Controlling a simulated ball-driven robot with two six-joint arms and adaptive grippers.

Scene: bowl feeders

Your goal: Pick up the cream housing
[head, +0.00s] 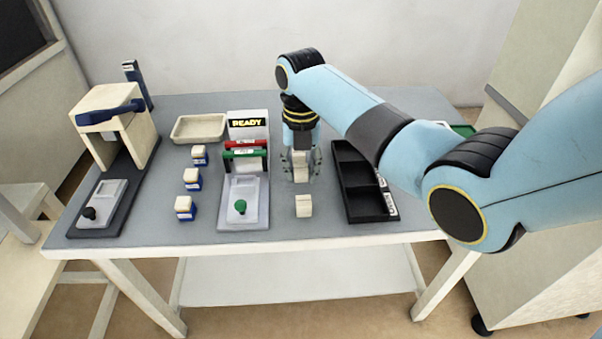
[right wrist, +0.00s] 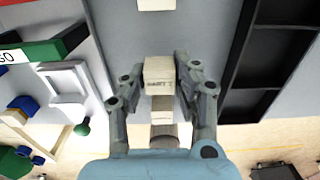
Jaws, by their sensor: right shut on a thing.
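My right gripper (head: 301,170) points down over the table, between the white fixture and the black tray. Its fingers are shut on a cream housing (head: 300,173), a small pale block. In the right wrist view, this cream housing (right wrist: 159,73) sits between the fingertips of the gripper (right wrist: 160,85), with faint lettering on its side. Another cream block (head: 304,206) stands on the table in front of the gripper, apart from it. A further pale block (right wrist: 157,4) shows at the top edge of the right wrist view. I cannot tell whether the held housing still touches the table. My left gripper is not in view.
A black divided tray (head: 372,207) lies just right of the gripper. To the left stand a white fixture (head: 258,213) with a green knob, a READY sign (head: 248,122), several blue-and-cream blocks (head: 192,180), a cream tray (head: 199,138) and a press (head: 112,122). The table's front strip is partly clear.

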